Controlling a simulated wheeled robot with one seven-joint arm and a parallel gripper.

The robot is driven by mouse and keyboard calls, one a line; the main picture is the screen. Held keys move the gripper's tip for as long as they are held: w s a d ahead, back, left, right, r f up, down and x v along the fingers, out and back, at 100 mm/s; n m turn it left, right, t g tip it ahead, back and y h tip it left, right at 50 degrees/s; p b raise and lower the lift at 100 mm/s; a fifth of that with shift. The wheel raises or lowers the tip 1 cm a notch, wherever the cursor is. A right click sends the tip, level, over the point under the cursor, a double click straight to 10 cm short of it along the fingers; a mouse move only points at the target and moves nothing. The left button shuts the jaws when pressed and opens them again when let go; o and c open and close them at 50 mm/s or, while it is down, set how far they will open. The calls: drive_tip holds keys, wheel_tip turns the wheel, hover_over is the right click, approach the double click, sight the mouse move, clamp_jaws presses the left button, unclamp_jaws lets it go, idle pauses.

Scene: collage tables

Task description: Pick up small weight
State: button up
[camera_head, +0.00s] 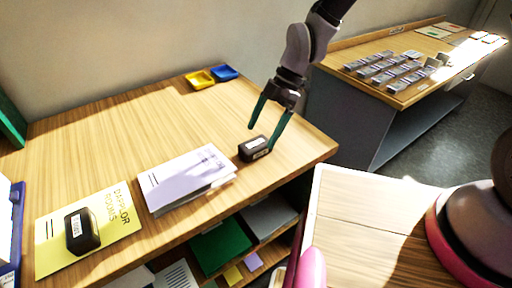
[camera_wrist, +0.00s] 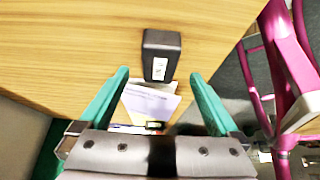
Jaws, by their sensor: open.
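A small black weight (camera_head: 247,151) with a white label lies on the wooden table near its right end. It also shows in the wrist view (camera_wrist: 161,42), top centre. My gripper (camera_head: 261,138) has green fingers, spread open, and reaches down at this weight. In the wrist view the fingertips (camera_wrist: 160,73) stand left and right of the weight's near end, with visible gaps on both sides. In the head view the right finger hides part of the weight's right side. A second black weight (camera_head: 86,238) with a white label lies on a yellow booklet at the left front.
The yellow booklet (camera_head: 50,262) is farther left. Yellow (camera_head: 198,80) and blue (camera_head: 224,72) trays sit at the back. Shelves with a green folder (camera_head: 220,243) are below. The table's middle is bare.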

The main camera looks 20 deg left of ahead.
sight(255, 143)
drive_tip(key=x, duration=0.4)
drive_tip(key=shift+s+a+f, duration=0.15)
drive_tip(key=shift+s+f, duration=0.05)
drive_tip(key=shift+f, duration=0.1)
clamp_jaws()
